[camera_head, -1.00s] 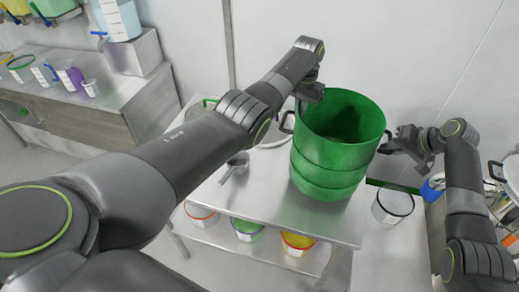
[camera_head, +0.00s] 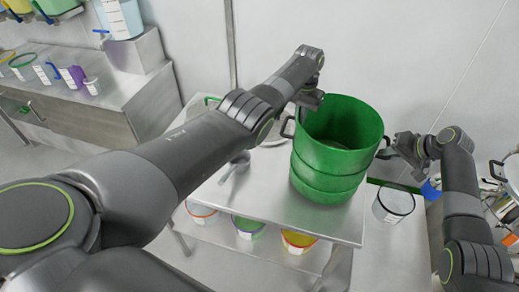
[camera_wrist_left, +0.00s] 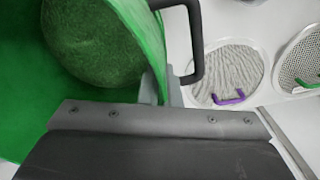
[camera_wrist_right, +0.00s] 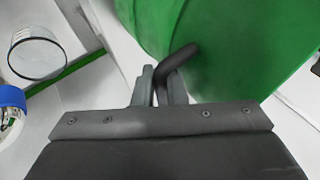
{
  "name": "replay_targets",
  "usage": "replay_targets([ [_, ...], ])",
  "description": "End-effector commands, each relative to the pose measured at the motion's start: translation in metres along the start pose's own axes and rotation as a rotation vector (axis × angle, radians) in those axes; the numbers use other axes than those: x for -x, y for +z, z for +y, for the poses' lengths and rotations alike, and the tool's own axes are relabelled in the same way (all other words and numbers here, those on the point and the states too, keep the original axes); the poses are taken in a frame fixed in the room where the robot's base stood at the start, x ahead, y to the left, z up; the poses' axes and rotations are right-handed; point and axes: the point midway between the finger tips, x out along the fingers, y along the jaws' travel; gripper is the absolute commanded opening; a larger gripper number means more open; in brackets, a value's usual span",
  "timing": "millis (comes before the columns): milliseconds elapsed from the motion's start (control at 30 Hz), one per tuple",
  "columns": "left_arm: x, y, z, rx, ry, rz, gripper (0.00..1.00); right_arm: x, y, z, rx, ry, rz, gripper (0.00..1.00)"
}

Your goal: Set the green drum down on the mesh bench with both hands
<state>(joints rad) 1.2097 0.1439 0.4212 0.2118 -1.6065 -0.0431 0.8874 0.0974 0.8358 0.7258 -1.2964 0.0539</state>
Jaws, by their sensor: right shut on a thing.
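The green drum (camera_head: 335,160) is upright, open-topped and ribbed, over the right part of the steel bench (camera_head: 270,215). I cannot tell whether its base touches the top. Its inside shows in the left wrist view (camera_wrist_left: 100,45). My left gripper (camera_head: 308,100) is at the drum's left rim beside a dark handle (camera_wrist_left: 195,45). Its fingers (camera_wrist_left: 163,90) straddle the rim wall, but whether they are clamped is unclear. My right gripper (camera_head: 390,150) is shut on the drum's right dark handle (camera_wrist_right: 178,60).
A scoop (camera_head: 235,168) and round mesh discs (camera_wrist_left: 228,72) lie left of the drum. Several tubs, including a yellow one (camera_head: 298,241), stand on the lower shelf. A clear tub (camera_head: 393,204) stands right of the bench.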

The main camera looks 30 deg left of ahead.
Motion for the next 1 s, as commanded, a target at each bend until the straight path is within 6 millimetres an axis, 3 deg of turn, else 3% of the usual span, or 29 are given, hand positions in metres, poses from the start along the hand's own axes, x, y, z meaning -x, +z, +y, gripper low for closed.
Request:
replay_targets([
  [367,-0.011,-0.001,-0.001,0.001,-0.003,0.004,0.0,-0.009,0.002,0.006,0.002,-0.002,0.004,0.0],
  [400,-0.014,0.0,-0.001,0.002,-0.002,-0.001,0.06,-0.011,0.005,0.009,-0.001,0.001,-0.001,0.14],
  [567,-0.014,0.0,-0.001,0.001,-0.002,0.0,0.25,-0.011,0.005,0.009,0.0,0.001,-0.001,0.33],
  [1000,-0.014,0.0,0.0,0.0,0.0,0.0,0.25,-0.011,0.005,0.008,0.0,0.0,0.0,0.33],
])
